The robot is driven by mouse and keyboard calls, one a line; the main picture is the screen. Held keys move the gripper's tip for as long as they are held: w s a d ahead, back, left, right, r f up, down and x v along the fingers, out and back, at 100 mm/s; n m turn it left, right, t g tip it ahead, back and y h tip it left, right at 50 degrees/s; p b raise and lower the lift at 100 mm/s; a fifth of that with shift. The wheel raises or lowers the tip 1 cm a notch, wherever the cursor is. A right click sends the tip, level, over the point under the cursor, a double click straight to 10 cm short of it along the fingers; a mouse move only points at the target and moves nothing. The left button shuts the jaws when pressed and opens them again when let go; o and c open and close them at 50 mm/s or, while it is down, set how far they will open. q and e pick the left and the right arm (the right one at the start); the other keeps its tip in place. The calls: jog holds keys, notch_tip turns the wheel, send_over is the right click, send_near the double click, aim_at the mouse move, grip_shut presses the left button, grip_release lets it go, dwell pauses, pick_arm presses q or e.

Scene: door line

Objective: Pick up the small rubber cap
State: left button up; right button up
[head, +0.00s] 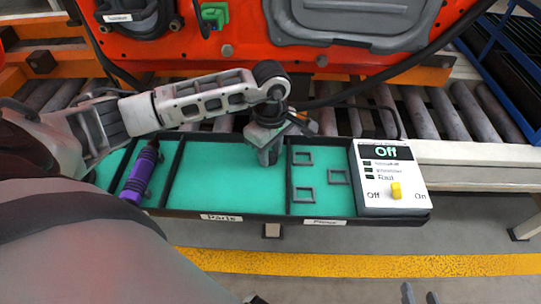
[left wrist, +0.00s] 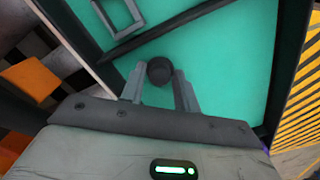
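The small rubber cap (left wrist: 160,70) is a dark round piece on the green tray floor, seen in the left wrist view. My left gripper (left wrist: 161,78) has its fingers apart, one on each side of the cap, with the tips very close to it. I cannot tell whether they touch it. In the head view my left gripper (head: 267,157) points down into the middle compartment of the tray (head: 215,185), beside the divider, and the cap is hidden there. My right gripper (head: 420,296) shows only its two fingertips at the bottom edge, apart, with nothing between them.
A purple and black tool (head: 141,175) lies in the left compartment. Several dark square frames (head: 305,194) lie in the right compartment. A panel reading "Off" with a yellow switch (head: 396,191) stands at the tray's right end. An orange door (head: 235,45) rises behind.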

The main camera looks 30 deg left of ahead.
aim_at(271, 154)
pick_arm(q)
grip_shut()
jog(key=shift+r, duration=0.15)
jog(key=shift+r, duration=0.25)
notch_tip(271, 154, up, 2)
jog(key=shift+w+r, duration=0.1)
jog(key=shift+r, duration=0.05)
jog(key=s+d+r, duration=0.2)
jog(key=d+r, duration=0.3)
jog(key=d, duration=0.1)
jog(key=s+d+r, duration=0.3)
jog(key=d+r, duration=0.2)
jog(key=d, duration=0.2)
jog(key=shift+s, duration=0.25)
